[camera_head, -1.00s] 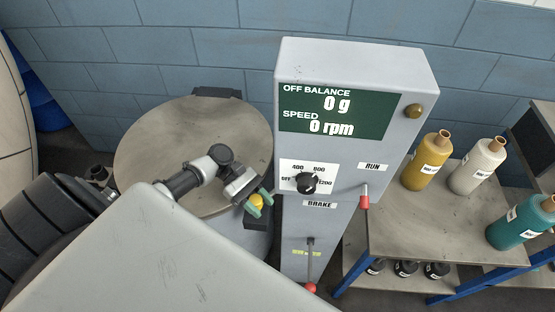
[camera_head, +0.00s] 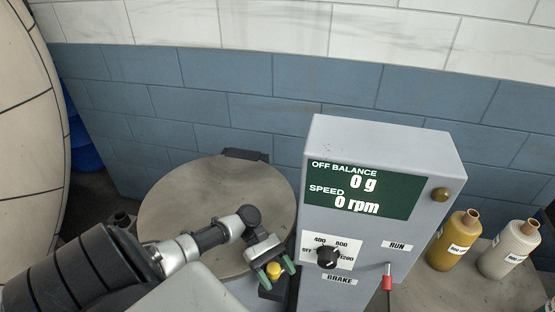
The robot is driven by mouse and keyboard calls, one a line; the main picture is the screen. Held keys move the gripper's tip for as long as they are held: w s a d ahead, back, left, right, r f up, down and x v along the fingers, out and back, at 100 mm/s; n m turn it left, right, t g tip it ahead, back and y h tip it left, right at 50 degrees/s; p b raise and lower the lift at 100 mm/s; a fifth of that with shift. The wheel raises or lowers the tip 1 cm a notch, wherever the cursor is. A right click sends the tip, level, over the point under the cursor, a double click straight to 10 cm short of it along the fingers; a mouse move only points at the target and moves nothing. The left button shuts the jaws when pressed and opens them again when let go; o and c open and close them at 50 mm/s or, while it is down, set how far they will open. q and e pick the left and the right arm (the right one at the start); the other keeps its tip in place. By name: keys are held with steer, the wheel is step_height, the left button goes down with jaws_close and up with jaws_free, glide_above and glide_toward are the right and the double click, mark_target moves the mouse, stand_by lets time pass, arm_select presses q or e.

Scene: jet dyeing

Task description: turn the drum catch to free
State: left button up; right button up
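The drum catch shows as a yellow knob (camera_head: 274,270) on a dark block (camera_head: 272,290) at the near right edge of the round drum lid (camera_head: 200,205). My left gripper (camera_head: 276,270) comes in from the left over the lid. Its two green fingertips stand one on each side of the yellow knob. They look very close to it, but I cannot tell whether they press on it. The catch's marking and exact angle are hidden or too small to read. My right gripper is not in view.
Just right of the gripper stands a grey control cabinet (camera_head: 385,160) with a green display reading 0 g and 0 rpm, a black speed dial (camera_head: 327,257) and a red-tipped run lever (camera_head: 387,281). A yellow bottle (camera_head: 453,243) and a white bottle (camera_head: 509,250) stand on a table farther right.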

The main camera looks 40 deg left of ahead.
arm_select(q)
steer(key=shift+w+a, duration=0.1)
steer(key=shift+a, duration=0.15)
steer(key=b+v, duration=0.3)
steer(key=v, duration=0.6)
steer(key=shift+a+r, duration=0.15)
steer(key=shift+a, duration=0.15)
steer(key=shift+w+a+r, duration=0.1)
steer(key=shift+a+r, duration=0.15)
steer(key=shift+a, duration=0.05)
